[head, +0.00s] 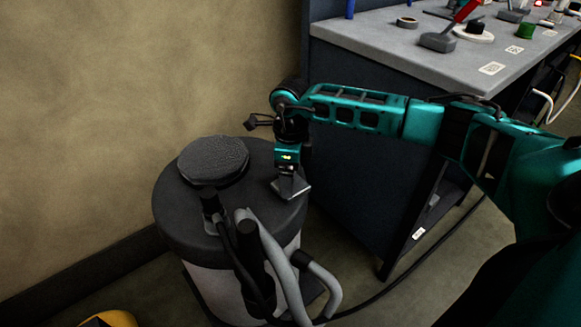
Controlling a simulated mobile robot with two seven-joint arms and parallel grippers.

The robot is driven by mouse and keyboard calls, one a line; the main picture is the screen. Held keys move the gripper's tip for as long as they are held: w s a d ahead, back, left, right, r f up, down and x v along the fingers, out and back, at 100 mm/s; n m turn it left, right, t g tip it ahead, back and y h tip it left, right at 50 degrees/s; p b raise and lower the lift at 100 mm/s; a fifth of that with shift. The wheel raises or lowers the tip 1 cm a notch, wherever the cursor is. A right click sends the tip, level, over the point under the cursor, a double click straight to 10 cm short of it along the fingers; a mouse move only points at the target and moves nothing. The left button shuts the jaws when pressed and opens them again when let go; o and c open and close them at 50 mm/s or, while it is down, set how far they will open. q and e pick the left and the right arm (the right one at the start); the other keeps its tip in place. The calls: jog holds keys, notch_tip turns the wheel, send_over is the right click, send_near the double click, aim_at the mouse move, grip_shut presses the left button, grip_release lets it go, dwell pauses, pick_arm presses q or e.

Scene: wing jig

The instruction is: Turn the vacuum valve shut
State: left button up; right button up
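The vacuum (171,208) is a drum with a dark lid and a pale body, standing on the floor by the wall. A round textured cap (213,160) sits on its lid. A black upright fitting (211,206) stands at the lid's front edge, beside a grey hose (283,262). I cannot tell which part is the valve. My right gripper (290,190) points down at the right part of the lid, right of the cap. Its fingers are small and dark here, so their opening and any contact are unclear. My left gripper is out of view.
A grey-topped workbench (390,42) with dark sides stands at the right, close behind my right arm. A black cable (405,250) runs across the floor. A yellow object (118,318) shows at the bottom left.

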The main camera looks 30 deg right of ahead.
jog(key=m+p, duration=0.2)
jog(key=m, duration=0.3)
jog(key=shift+r+p, duration=0.2)
jog(key=shift+p, duration=0.15)
jog(key=shift+f+m+p, duration=0.1)
jog(key=shift+m+p, duration=0.5)
jog(key=shift+m, duration=1)
jog(key=o, duration=0.8)
jog(key=shift+o, duration=0.2)
notch_tip(320, 180, up, 13)
jog(key=p, duration=0.2)
